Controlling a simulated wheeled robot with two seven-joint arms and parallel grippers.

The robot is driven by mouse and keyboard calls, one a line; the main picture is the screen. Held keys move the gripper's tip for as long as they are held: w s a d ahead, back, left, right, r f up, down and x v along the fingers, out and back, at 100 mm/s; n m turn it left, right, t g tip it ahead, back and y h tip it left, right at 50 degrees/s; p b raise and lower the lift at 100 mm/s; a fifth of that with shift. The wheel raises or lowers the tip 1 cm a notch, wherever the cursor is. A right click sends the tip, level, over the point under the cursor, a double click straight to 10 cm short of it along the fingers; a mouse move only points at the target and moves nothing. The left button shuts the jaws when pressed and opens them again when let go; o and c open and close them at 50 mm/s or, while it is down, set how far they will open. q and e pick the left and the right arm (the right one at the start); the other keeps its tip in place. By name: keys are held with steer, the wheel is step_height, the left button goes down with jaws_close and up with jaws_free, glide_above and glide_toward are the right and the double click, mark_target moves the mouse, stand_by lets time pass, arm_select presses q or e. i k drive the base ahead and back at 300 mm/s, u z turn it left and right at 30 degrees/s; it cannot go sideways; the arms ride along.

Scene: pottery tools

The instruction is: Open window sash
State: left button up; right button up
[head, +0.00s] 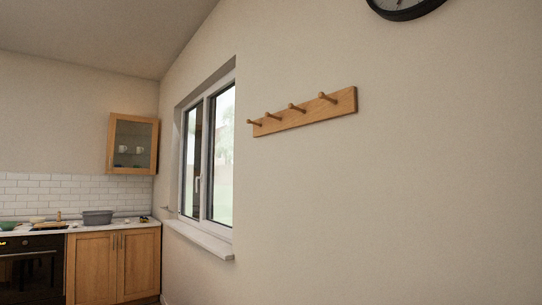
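A white-framed window (207,158) is set in the wall ahead, left of the middle of the head view, seen at a steep angle. It has two panes side by side with a dark-edged upright between them. A white handle (196,186) shows on the left part of the frame, pointing down. The sash looks closed, though the angle makes this hard to tell. A white sill (199,238) juts out below. Neither of my grippers is in view.
A wooden peg rail (304,113) is on the wall right of the window, with a dark clock (405,9) above right. At left, a kitchen counter (90,229) carries a grey basin (97,218) above wooden cabinets (112,265). A glass-door cabinet (133,144) hangs in the corner.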

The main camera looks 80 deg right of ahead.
mark_target(206, 222)
steer(key=z, duration=1.65)
steer(key=i, duration=5.4)
steer(key=z, duration=1.95)
